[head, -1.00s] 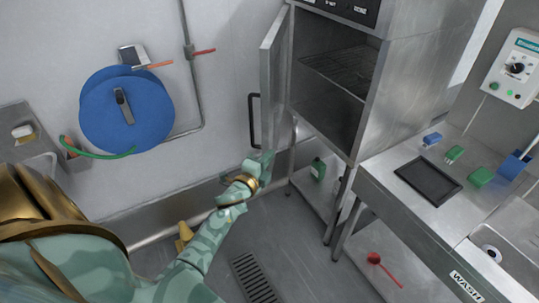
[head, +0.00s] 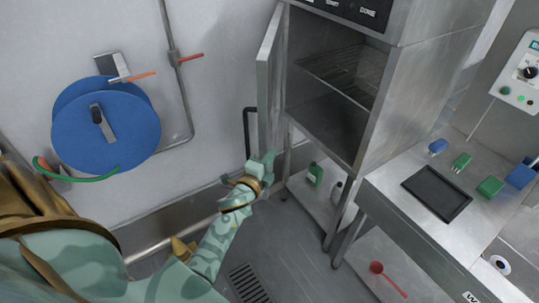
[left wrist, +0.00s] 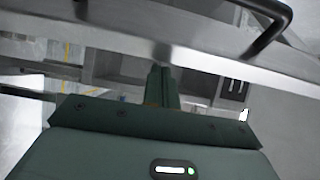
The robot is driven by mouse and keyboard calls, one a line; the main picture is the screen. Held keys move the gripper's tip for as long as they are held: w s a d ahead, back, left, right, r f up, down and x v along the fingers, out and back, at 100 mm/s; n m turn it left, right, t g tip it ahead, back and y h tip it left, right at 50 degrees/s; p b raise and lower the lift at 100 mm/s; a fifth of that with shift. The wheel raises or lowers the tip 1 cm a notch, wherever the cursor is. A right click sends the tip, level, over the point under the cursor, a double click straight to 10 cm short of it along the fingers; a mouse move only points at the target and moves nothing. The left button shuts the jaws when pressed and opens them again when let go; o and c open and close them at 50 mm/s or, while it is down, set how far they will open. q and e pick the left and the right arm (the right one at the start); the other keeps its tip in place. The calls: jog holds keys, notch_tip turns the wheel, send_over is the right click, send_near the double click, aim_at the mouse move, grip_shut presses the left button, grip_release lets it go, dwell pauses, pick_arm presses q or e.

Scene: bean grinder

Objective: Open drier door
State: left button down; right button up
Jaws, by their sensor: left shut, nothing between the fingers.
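The drier (head: 400,90) is a steel cabinet with a wire rack inside. Its door (head: 269,85) stands wide open, swung out to the left. The door's black bar handle (head: 247,132) is on its left-facing side. My left gripper (head: 268,162) is shut and empty, close to the door's lower edge. In the left wrist view the shut fingers (left wrist: 160,85) are just below the door's steel edge (left wrist: 180,52), and the handle (left wrist: 272,28) is at upper right. Whether the fingers touch the door I cannot tell. My right gripper is not in view.
A steel counter to the right holds a dark tray (head: 437,193) and green and blue brushes. A blue hose reel (head: 105,130) hangs on the left wall. A green canister (head: 315,174) stands on the shelf under the drier. The floor in front is clear around a drain.

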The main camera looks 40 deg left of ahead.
pick_arm(q)
jog(key=shift+a, duration=0.2)
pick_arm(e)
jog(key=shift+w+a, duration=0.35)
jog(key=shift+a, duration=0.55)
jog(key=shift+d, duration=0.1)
